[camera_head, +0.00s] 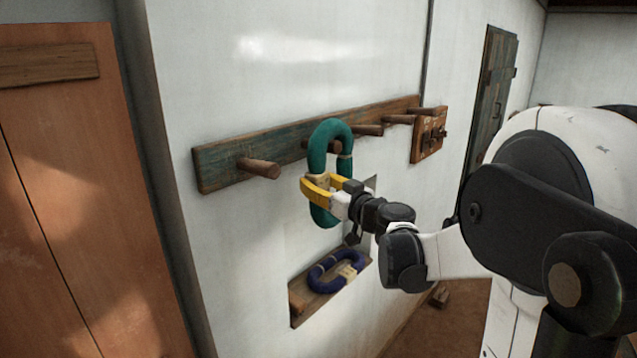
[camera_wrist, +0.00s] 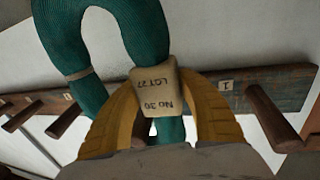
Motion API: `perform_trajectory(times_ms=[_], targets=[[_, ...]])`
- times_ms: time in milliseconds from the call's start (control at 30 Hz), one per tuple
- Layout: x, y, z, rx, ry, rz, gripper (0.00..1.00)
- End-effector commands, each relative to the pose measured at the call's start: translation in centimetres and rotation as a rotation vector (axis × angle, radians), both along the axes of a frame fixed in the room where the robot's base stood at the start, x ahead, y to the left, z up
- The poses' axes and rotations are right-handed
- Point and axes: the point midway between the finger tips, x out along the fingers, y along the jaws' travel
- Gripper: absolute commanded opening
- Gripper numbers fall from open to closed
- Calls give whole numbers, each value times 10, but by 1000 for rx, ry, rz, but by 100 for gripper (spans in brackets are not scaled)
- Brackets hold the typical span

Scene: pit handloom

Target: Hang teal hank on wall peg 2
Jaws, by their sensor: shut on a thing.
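The teal hank (camera_head: 318,150) is an upright closed loop in front of the wall rail. My gripper (camera_head: 320,187), with yellow fingers, is shut on its lower part, at the paper band. In the wrist view the fingers (camera_wrist: 160,115) flank the tan band (camera_wrist: 155,92), marked "No 36 LOT 27", and the teal loop (camera_wrist: 140,20) rises beyond. The leftmost peg (camera_head: 260,168) is bare; the wrist view shows a "1" label beside it (camera_wrist: 265,105). The second peg (camera_head: 333,147) is partly hidden by the hank. I cannot tell whether it passes through the loop.
The wooden rail (camera_head: 222,165) carries several pegs, with bare ones further right (camera_head: 368,130). Below, a navy hank (camera_head: 318,277) lies on a small board (camera_head: 300,308). An orange-brown door (camera_head: 80,200) stands at left.

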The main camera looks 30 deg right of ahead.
Motion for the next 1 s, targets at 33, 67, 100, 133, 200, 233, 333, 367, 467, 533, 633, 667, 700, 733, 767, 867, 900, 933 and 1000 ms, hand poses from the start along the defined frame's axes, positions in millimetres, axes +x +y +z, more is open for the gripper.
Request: perform_trajectory(times_ms=[33, 67, 100, 133, 200, 233, 333, 367, 467, 533, 633, 667, 700, 733, 767, 867, 900, 933, 1000], targets=[[-1, 4, -3, -5, 3, 9, 0], [-1, 5, -3, -5, 3, 10, 0], [-1, 5, -3, -5, 3, 10, 0], [-1, 5, -3, -5, 3, 10, 0], [-1, 5, -3, -5, 3, 10, 0], [-1, 5, -3, -5, 3, 10, 0], [-1, 5, -4, -5, 3, 11, 0], [-1, 5, -4, -5, 3, 11, 0], [-1, 5, -3, -5, 3, 11, 50], [-1, 5, -3, -4, 4, 10, 66], [-1, 4, -2, -3, 3, 8, 66], [-1, 3, -2, -3, 3, 7, 66], [-1, 3, -2, -2, 2, 6, 66], [-1, 3, -2, -2, 2, 6, 66], [-1, 3, -2, -2, 2, 6, 66], [-3, 2, -1, -2, 2, 4, 66], [-7, 1, -1, -2, 2, 4, 66], [-10, 0, -1, -2, 2, 3, 66], [-21, -2, -1, -2, 2, 1, 66]])
